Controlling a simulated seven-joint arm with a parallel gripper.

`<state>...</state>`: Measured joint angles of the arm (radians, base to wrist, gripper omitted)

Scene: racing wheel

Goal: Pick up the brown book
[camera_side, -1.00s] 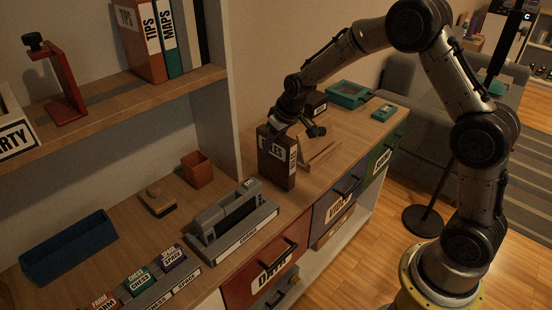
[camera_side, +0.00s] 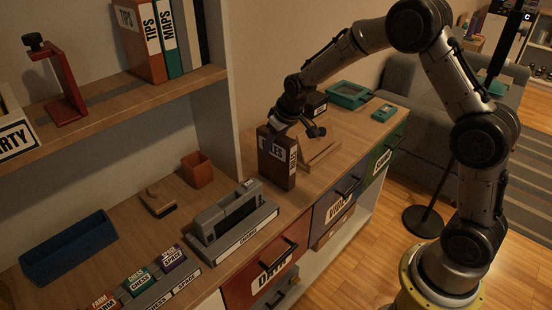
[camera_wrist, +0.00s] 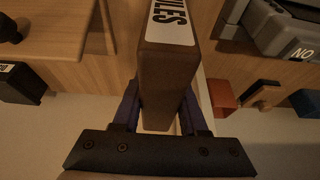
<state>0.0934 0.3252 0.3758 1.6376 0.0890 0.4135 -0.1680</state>
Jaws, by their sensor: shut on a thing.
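The brown book (camera_side: 276,162) stands upright on the wooden counter in the side view, with a white label on its spine reading partly "LES". My gripper (camera_side: 281,126) is at its top from above and behind. In the wrist view the book (camera_wrist: 166,70) lies between the two blue-purple fingers of my gripper (camera_wrist: 160,108), which are shut on its sides. I cannot tell whether the book's bottom edge touches the counter.
A wooden stand (camera_side: 318,155) is close to the right of the book. A grey "NO" labelled holder (camera_side: 232,222) stands in front, with a terracotta cup (camera_side: 197,170) to the left. Teal boxes (camera_side: 349,94) lie at the back right. A shelf wall (camera_side: 213,95) rises to the left.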

